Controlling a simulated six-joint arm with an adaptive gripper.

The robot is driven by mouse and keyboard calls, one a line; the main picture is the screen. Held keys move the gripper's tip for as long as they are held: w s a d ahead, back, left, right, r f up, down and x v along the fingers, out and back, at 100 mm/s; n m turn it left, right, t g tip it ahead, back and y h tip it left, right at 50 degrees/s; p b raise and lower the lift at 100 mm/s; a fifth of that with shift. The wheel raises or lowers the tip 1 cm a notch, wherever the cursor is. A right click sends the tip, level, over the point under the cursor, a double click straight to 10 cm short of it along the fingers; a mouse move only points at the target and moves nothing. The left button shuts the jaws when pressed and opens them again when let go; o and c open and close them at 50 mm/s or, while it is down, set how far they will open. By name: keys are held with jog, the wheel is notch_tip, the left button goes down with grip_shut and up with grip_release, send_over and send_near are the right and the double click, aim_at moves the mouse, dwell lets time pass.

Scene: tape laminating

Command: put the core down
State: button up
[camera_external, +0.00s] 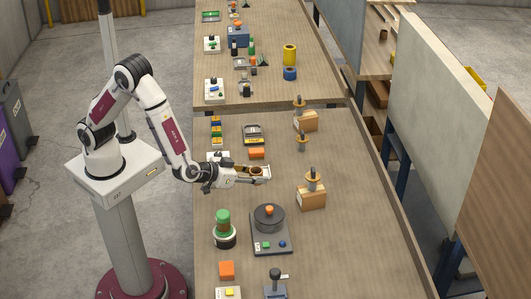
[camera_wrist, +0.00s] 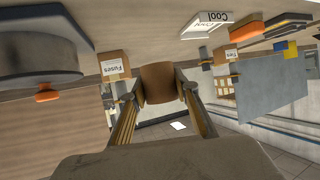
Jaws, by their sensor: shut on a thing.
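The core is a short brown cylinder. In the external view the core (camera_external: 256,171) sits between the fingers of my gripper (camera_external: 262,174), over the middle of the near table. In the wrist view the core (camera_wrist: 159,82) fills the space between the two fingers of my gripper (camera_wrist: 160,95), which touch its sides. My gripper is shut on it, and it appears held above the tabletop. Its far side is hidden.
A dark round machine (camera_external: 269,217) with an orange knob stands just in front, beside a green-topped stand (camera_external: 223,230). The table's right front (camera_external: 355,240) is clear.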

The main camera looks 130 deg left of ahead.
aim_at(256, 196)
jog(key=shift+f, duration=1.5)
jog(key=shift+f, duration=0.1)
jog(key=shift+f, duration=1.75)
jog(key=shift+f, duration=0.1)
jog(key=o, duration=0.8)
jog(key=shift+v, duration=6.05)
